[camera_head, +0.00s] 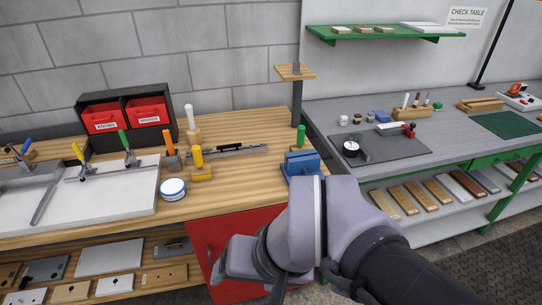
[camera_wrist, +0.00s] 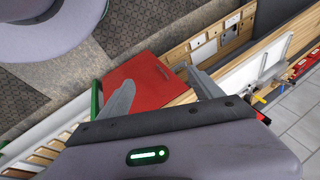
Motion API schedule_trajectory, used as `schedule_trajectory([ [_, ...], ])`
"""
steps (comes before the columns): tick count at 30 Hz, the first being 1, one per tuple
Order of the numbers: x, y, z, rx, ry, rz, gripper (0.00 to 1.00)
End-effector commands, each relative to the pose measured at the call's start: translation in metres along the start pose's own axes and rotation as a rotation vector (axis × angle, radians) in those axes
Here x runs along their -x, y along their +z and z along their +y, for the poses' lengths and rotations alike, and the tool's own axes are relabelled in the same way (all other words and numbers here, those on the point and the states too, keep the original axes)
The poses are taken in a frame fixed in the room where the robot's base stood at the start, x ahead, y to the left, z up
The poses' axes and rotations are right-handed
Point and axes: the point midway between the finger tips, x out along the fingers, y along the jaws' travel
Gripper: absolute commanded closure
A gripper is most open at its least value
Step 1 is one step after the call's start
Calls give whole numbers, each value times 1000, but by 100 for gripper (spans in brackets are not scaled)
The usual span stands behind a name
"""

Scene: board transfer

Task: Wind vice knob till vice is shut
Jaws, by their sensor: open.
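A blue vice (camera_head: 301,166) stands at the front right corner of the wooden bench (camera_head: 245,180). My arm covers its lower front part in the head view. I cannot make out its knob, nor how far its jaws are apart. My gripper (camera_wrist: 158,80) is open and empty in the wrist view, its two fingers spread in front of the red cabinet door (camera_wrist: 148,88). I cannot make out the vice in the wrist view.
A green-handled tool (camera_head: 301,138) stands just behind the vice. A grey bench (camera_head: 455,145) with a dark mat (camera_head: 378,148) lies to the right. Floor shows in the wrist view.

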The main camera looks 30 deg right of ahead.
Motion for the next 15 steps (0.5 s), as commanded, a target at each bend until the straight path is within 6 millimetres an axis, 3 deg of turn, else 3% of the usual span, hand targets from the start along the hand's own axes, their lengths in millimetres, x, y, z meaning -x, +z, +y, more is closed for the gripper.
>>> schedule_trajectory([
  [3,-37,17,4,-324,-72,-361,25],
  [5,-48,13,-4,-530,-196,-529,25],
  [7,-57,-11,-12,-781,-394,-665,25],
  [9,-65,-54,-5,-1039,-636,-724,25],
  [11,-74,-99,21,-1267,-867,-704,25],
  [12,-81,-128,49,-1416,-1021,-653,25],
  [14,-94,-162,104,-1628,-1233,-528,25],
  [15,-103,-176,145,-1755,-1351,-423,25],
])
